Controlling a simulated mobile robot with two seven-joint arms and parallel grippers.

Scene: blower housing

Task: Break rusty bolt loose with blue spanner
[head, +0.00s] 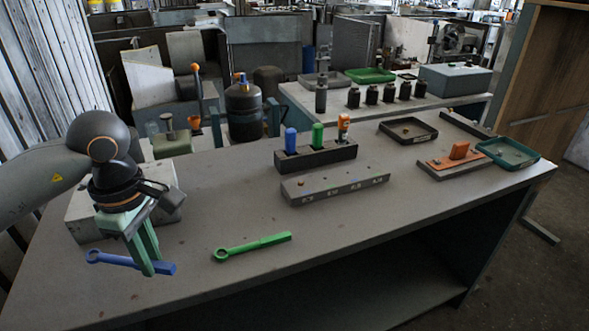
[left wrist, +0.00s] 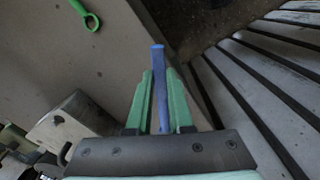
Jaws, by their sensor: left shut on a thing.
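The blue spanner (head: 103,257) is low over the front left of the bench, its ring end to the left and its thick handle end to the right. My left gripper (head: 157,268) is shut on it, with green fingers pointing down around the handle. In the left wrist view the spanner (left wrist: 158,85) runs between the two fingers (left wrist: 158,100). Whether it touches the bench is unclear. A pale grey housing block (head: 85,212) stands behind the gripper, partly hidden by my arm. In the left wrist view the block (left wrist: 75,125) shows a small round fitting; I cannot tell if it is the rusty bolt.
A green ring spanner (head: 252,246) lies to the right on the bench. Farther back are a labelled grey bar (head: 335,187), a dark holder (head: 318,157) with coloured handles, an orange fixture (head: 450,161) and trays (head: 507,153).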

